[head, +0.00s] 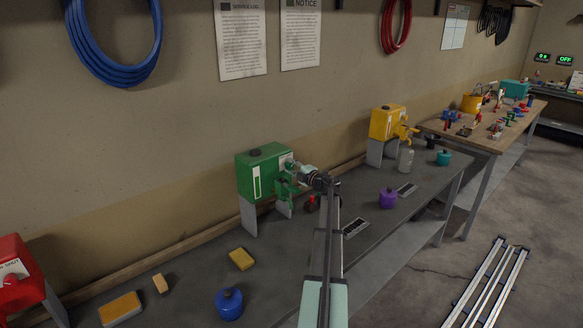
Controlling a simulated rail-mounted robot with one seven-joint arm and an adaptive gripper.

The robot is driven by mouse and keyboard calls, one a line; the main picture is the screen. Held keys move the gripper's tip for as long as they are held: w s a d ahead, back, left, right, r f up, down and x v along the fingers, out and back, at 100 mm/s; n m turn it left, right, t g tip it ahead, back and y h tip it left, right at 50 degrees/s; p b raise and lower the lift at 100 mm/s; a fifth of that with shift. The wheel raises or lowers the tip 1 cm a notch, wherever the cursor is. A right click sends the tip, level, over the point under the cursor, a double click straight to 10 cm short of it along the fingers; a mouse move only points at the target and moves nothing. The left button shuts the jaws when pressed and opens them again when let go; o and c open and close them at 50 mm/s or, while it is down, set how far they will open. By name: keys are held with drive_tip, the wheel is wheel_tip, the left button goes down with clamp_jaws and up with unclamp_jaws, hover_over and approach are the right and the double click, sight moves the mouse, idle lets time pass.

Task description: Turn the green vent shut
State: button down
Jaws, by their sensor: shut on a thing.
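The green drum (262,173) is a box-shaped container on grey supports at the middle of the bench. A dark round cap (255,152) sits on its top; I cannot tell from here whether this is the vent or how far it is turned. A green tap (286,190) sticks out of its front right side. My gripper (296,172) is at the front of the drum by the tap, apart from the top cap. It appears shut on the upper part of the tap, but my wrist and the small size hide the exact contact.
The grey bench (195,268) holds a blue pot (229,304), a yellow sponge (241,259), a purple pot (388,198) and a clear jar (406,161). A yellow drum (387,122) stands farther back; a red one (15,272) is at the left edge.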

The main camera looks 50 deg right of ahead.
drive_tip(key=shift+r, duration=0.15)
drive_tip(key=c, duration=0.8)
unclamp_jaws()
drive_tip(key=shift+w, duration=0.1)
drive_tip(key=s, duration=0.4)
drive_tip(key=s+a, duration=0.1)
drive_tip(key=s, duration=0.3)
drive_tip(key=s+a, duration=0.1)
drive_tip(key=s, duration=0.3)
drive_tip(key=shift+a, duration=0.2)
drive_tip(key=shift+d, duration=0.1)
